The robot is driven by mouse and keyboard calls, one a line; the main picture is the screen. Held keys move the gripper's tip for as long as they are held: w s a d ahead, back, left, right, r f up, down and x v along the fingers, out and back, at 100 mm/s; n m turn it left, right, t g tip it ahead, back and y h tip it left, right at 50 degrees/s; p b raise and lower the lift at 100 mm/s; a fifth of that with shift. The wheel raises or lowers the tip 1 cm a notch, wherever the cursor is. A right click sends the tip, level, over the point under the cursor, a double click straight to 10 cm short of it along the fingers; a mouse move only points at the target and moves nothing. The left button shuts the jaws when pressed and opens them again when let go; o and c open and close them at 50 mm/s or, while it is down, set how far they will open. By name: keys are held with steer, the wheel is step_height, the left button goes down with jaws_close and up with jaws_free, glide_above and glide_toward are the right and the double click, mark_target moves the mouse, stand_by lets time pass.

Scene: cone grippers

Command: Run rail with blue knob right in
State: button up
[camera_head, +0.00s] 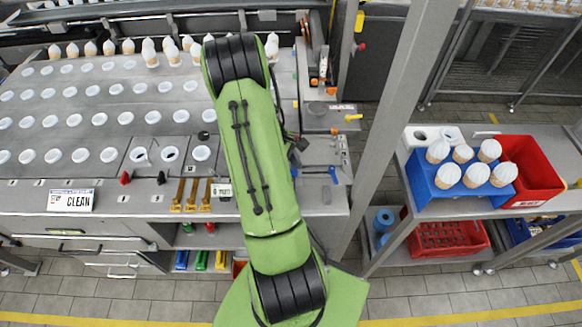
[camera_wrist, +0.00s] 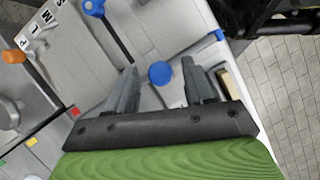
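The round blue knob (camera_wrist: 161,72) shows in the wrist view between the tips of my gripper's two grey fingers (camera_wrist: 163,85). Clear gaps separate it from both fingers, so my gripper is open; I cannot tell the depth between them. The rail under the knob is mostly hidden or not distinct. In the head view a blue handle (camera_head: 334,175) stands at the right front of the grey machine top; I cannot tell whether it is the same knob. My green arm covers the middle there, and the fingers are not clearly visible.
In the wrist view another blue knob (camera_wrist: 94,7) and an orange knob (camera_wrist: 13,56) lie on the left. In the head view a grey post (camera_head: 405,95) rises right of the machine. A blue cone holder (camera_head: 432,192) and a red bin (camera_head: 530,170) stand on a side table.

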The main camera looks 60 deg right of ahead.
jaws_close()
steer(key=shift+w+a, duration=0.3)
steer(key=shift+w, duration=0.3)
steer(key=shift+w+a, duration=0.25)
steer(key=shift+w, duration=0.35)
steer(key=shift+o, duration=0.2)
jaws_free()
steer(key=shift+s, duration=0.15)
steer(key=shift+r, duration=0.1)
steer(key=p+v, duration=0.1)
steer(key=v, duration=1.4)
steer(key=shift+r, duration=0.35)
